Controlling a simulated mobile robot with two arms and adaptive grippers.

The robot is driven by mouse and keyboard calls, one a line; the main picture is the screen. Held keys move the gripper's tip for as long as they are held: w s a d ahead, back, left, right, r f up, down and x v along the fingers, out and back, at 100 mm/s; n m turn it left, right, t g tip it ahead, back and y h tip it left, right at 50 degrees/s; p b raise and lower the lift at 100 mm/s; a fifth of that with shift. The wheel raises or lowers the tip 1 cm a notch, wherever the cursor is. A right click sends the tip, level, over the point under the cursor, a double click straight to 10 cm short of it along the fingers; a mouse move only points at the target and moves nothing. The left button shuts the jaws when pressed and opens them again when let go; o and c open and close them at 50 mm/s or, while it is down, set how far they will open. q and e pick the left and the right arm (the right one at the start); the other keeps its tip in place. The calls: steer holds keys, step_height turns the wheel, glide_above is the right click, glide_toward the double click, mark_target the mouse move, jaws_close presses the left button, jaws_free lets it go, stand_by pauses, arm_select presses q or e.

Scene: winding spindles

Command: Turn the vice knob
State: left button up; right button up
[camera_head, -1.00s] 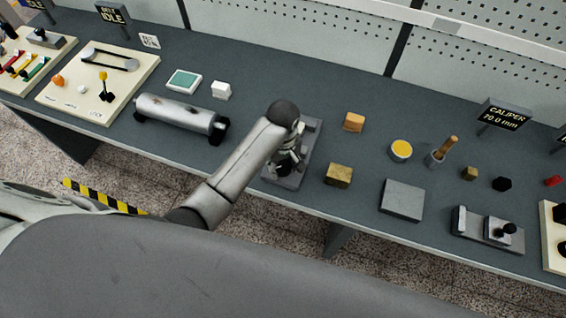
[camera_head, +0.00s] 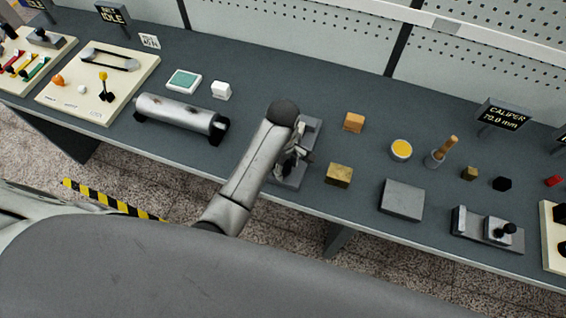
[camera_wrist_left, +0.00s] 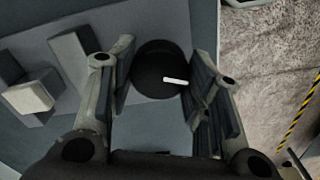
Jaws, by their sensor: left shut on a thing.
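The vice (camera_head: 313,130) is a grey metal block on the bench, partly hidden under my left arm. Its knob (camera_wrist_left: 158,68) is dark and round with a short white mark, seen in the left wrist view. My left gripper (camera_head: 300,158) is over the vice. In the left wrist view its fingers (camera_wrist_left: 163,85) stand on either side of the knob and are shut on it. Grey jaw blocks of the vice (camera_wrist_left: 72,58) show to the left of the knob there. My right gripper is in neither view.
A brass block (camera_head: 339,175) sits close to the right of the vice, with an orange block (camera_head: 353,122) behind it. A metal cylinder (camera_head: 180,115) on a stand lies to the left. A grey plate (camera_head: 402,200) lies farther right. The bench's front edge is near the vice.

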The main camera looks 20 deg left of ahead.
arm_select(q)
steer(key=shift+w+r, duration=0.1)
steer(key=o, duration=1)
step_height(320, 180, up, 8)
steer(key=shift+f, duration=0.25)
steer(key=shift+f, duration=0.1)
